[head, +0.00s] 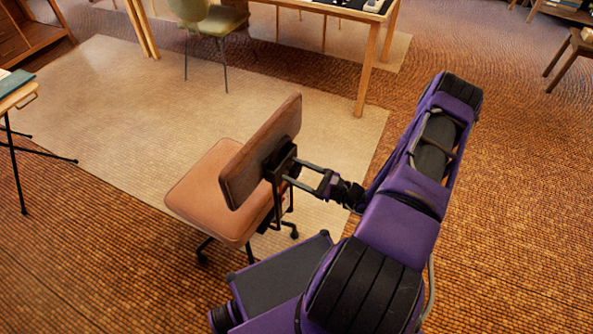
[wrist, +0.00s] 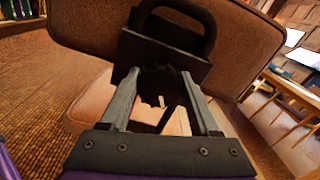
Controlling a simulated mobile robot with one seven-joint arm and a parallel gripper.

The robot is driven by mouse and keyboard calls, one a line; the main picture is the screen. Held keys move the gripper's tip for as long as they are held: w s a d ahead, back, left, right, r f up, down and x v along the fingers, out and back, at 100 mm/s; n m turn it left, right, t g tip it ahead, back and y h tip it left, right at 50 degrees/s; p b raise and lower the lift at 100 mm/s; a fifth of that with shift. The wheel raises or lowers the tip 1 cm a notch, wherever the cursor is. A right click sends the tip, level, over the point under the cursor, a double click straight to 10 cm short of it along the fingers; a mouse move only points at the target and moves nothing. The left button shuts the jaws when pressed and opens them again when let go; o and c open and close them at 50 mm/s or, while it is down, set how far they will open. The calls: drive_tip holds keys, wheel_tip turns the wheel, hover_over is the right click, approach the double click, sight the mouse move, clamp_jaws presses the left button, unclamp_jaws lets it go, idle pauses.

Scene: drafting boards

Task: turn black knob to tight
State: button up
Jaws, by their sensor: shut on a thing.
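A small pale mark shows below the knob in the wrist view. In the head view my gripper (head: 309,172) reaches from the right to the bracket behind the backrest (head: 262,145). The knob itself is hidden or too small to make out there. Its turned position cannot be read.
The chair's tan seat (head: 205,190) is left of the backrest, over wheeled legs on a pale rug (head: 110,120). A drafting table (head: 366,60) and a green chair (head: 208,20) stand behind. Another table (head: 15,92) is at the left.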

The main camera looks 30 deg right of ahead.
drive_tip(key=shift+d+m+b, duration=0.15)
drive_tip(key=shift+m+b, duration=0.3)
drive_tip(key=shift+m, duration=2.55)
drive_tip(key=o, duration=1.4)
drive_tip(key=shift+c, duration=0.2)
drive_tip(key=v, duration=1.7)
drive_tip(key=shift+s+d, duration=0.1)
